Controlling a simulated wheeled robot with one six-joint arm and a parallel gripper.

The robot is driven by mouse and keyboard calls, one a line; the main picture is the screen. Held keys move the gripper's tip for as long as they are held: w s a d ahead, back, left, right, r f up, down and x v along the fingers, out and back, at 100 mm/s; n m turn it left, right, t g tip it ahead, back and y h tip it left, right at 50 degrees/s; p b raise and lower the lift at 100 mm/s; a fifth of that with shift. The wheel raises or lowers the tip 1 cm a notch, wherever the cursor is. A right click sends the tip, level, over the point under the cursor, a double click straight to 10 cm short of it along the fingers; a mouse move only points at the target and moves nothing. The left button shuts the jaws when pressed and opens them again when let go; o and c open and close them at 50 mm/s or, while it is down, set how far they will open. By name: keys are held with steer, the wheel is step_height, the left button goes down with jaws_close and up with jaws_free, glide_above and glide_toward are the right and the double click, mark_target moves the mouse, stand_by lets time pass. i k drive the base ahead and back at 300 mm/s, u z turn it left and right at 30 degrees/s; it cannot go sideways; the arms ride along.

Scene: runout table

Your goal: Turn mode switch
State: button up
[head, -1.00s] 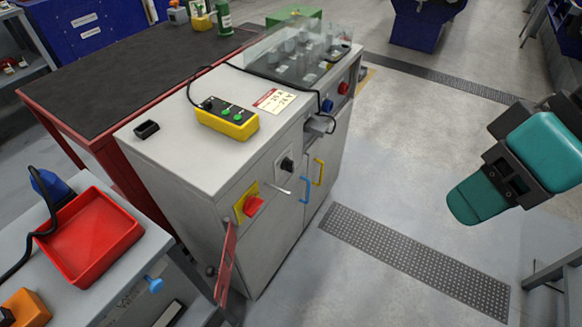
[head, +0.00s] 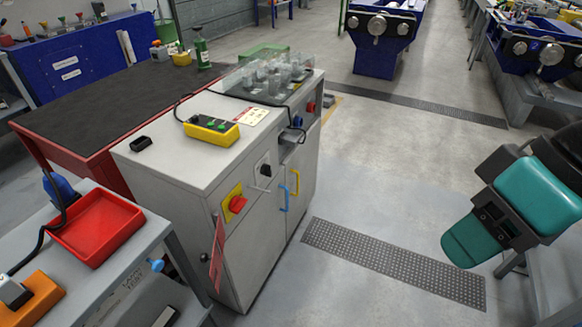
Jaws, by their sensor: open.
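The grey machine cabinet (head: 165,195) stands left of centre with its control front facing right. A black rotary switch (head: 265,170) sits on a pale plate high on this front; it looks like the mode switch, but its setting is too small to read. A larger red rotary knob (head: 237,204) on a yellow plate is nearer to me. My gripper (head: 494,222), dark beside teal parts, is at the right, well apart from the cabinet. It is open and touches nothing; its fingertips are hard to make out.
A red panel (head: 217,255) sticks out near the front corner. Blue (head: 284,197) and yellow (head: 295,182) handles project from the doors. Floor with a perforated strip (head: 390,262) lies clear between cabinet and gripper.

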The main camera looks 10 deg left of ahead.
mark_target(266, 170)
steer(key=z, duration=0.2)
steer(key=i, duration=1.05)
steer(key=u, duration=0.35)
